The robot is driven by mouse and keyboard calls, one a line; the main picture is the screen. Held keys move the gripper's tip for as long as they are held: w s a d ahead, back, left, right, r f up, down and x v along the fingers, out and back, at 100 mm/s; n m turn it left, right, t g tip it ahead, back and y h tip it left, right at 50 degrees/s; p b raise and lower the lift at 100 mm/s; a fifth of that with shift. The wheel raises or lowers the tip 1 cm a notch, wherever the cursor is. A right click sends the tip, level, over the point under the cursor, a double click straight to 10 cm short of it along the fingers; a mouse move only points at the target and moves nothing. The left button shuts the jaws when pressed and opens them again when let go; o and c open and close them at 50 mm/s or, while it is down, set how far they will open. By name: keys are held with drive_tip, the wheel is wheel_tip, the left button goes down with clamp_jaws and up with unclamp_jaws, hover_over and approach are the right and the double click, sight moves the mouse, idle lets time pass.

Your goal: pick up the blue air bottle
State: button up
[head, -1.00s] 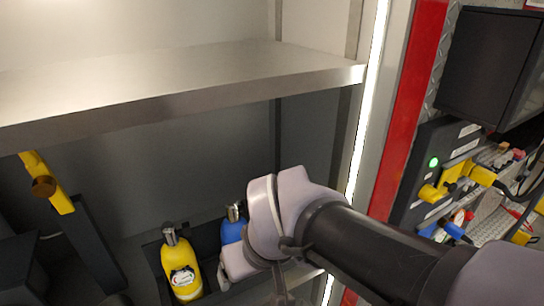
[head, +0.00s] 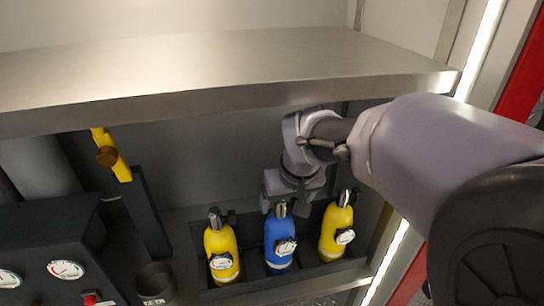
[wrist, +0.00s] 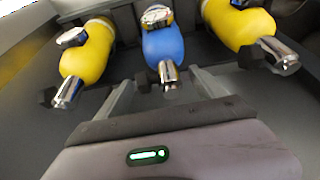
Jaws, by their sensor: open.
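The blue air bottle (head: 280,243) stands upright in a dark rack, between two yellow bottles. It has a silver valve on top and a round gauge on its front. My gripper (head: 289,200) is just above and behind its valve in the head view. In the wrist view, the blue bottle (wrist: 163,50) lies ahead, with its silver valve end between my two open fingers (wrist: 160,88). The fingers are apart, one on each side of the valve, and hold nothing. Whether either finger touches the valve cannot be told.
A yellow bottle stands on the left (head: 222,250) and another on the right (head: 336,228), close beside the blue one. The rack (head: 245,292) has a low rim. A metal shelf (head: 230,95) hangs above my gripper. A dark cup (head: 155,283) and a gauge panel (head: 45,255) are left.

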drive_tip(key=shift+s, duration=0.15)
clamp_jaws()
drive_tip(key=shift+r, duration=0.1)
